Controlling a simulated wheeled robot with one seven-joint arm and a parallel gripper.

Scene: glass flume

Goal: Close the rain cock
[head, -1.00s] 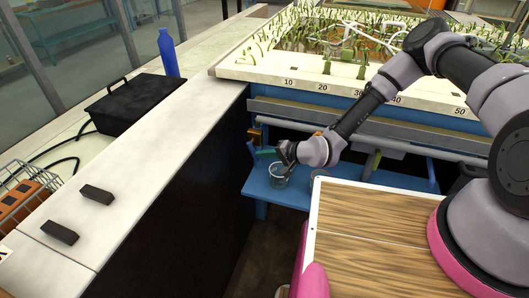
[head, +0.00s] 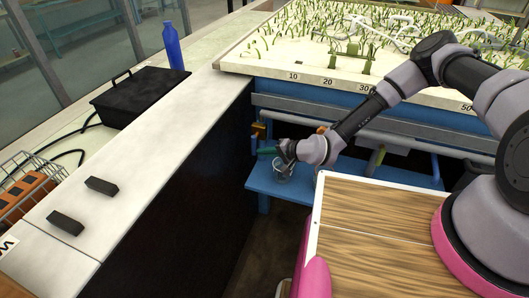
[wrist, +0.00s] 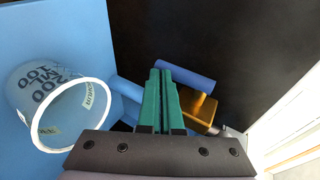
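A cock with a brass body (wrist: 197,105) and a blue bar handle (wrist: 187,76) shows in the wrist view, just beyond and right of my fingers. I take it to be the rain cock, though no label shows. In the head view its brass part (head: 259,130) is below the left end of the flume bed. My gripper (wrist: 160,72) has its green fingers together with nothing visible between them. In the head view the gripper (head: 267,151) is beside the brass part. Whether the fingertips touch the handle I cannot tell.
A clear beaker marked 200 ml (wrist: 62,105) stands on the blue shelf (head: 268,188), close to my gripper. A dark panel (head: 195,190) rises on the left. The planted flume bed (head: 350,85) is above. Another brass fitting (head: 322,130) shows farther right.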

